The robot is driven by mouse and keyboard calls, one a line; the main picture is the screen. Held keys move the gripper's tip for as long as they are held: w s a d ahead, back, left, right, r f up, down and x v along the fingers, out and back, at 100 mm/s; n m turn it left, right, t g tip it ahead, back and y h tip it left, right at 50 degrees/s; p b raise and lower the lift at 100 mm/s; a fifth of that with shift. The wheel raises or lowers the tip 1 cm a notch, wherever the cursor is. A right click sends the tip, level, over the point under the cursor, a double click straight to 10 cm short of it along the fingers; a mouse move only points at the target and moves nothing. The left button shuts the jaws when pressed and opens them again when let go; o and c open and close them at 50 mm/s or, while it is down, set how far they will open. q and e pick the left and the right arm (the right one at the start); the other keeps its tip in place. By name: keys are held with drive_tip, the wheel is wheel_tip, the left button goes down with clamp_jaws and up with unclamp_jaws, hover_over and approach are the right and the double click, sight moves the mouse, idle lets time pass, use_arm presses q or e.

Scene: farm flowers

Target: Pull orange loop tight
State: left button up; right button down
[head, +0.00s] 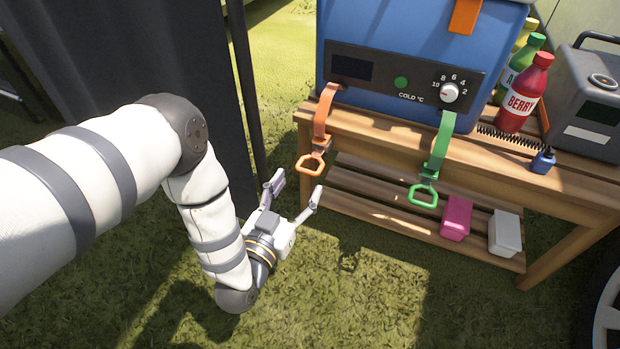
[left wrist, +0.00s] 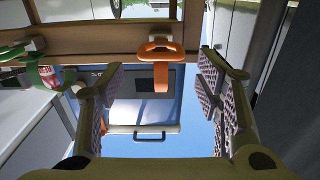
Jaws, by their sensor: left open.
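The orange loop (head: 310,164) hangs at the end of an orange strap (head: 322,108) at the front left of the blue cooler (head: 400,40). In the left wrist view, the orange loop (left wrist: 160,48) lies ahead between my fingers, a little above the middle. My left gripper (head: 296,190) is open and empty, just below and left of the loop, apart from it. Its two fingers also show at both sides of the left wrist view (left wrist: 162,90). My right gripper is in neither view.
A green strap with a green loop (head: 423,196) hangs to the right. The wooden bench (head: 470,160) carries the cooler, bottles (head: 523,95) and a grey box (head: 590,100). Its lower shelf holds a pink block (head: 456,218) and a white block (head: 504,233). A dark curtain (head: 150,50) stands left.

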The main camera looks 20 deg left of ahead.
sight(307, 170)
use_arm(q)
drive_tip(key=w+b, duration=0.1)
drive_tip(key=w, duration=0.4)
drive_tip(key=shift+w+b, duration=0.4)
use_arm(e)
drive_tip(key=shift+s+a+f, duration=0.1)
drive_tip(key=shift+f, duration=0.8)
